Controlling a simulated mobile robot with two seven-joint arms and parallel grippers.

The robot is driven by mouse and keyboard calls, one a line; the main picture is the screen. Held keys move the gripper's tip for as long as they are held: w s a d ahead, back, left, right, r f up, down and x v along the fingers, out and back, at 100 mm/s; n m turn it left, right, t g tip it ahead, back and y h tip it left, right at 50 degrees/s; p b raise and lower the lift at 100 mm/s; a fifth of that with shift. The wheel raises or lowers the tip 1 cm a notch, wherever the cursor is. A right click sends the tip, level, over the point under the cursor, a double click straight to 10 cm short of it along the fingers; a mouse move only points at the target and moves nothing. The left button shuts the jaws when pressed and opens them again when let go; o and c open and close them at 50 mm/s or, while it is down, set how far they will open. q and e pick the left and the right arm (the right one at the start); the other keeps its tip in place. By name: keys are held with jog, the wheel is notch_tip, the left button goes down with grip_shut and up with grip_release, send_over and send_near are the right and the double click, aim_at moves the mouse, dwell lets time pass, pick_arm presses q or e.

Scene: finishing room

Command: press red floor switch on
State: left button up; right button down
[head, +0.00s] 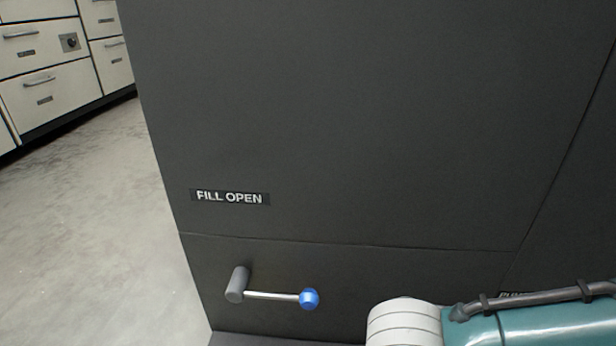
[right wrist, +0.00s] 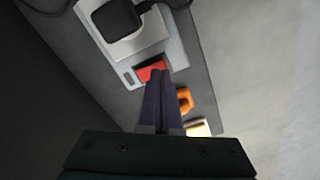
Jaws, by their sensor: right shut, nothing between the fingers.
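In the right wrist view, a red switch (right wrist: 150,71) sits in a light grey housing (right wrist: 177,55). My right gripper (right wrist: 160,76) is shut and empty, with its fingertips at the lower edge of the red switch in the picture. I cannot tell whether the tips touch it. The fingers hide part of the red switch. Whether it is on or off does not show. In the head view, part of my right arm shows at the lower right, but its gripper is out of that view. My left gripper is in neither view.
A dark cabinet labelled FILL OPEN (head: 230,197) fills the head view, with a blue-knobbed lever (head: 310,299) low on it. White drawers (head: 50,85) stand at the left beyond bare floor (head: 100,220). An orange part (right wrist: 184,99) and a pale yellow part (right wrist: 198,128) are beside my right fingers.

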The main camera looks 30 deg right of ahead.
jog(key=shift+f+b, duration=0.65)
jog(key=shift+f, duration=0.2)
dwell(0.3)
jog(key=shift+r+p, duration=0.95)
jog(key=shift+p, duration=0.15)
notch_tip(320, 180, up, 5)
jog(key=p, duration=0.6)
jog(key=shift+r, duration=0.15)
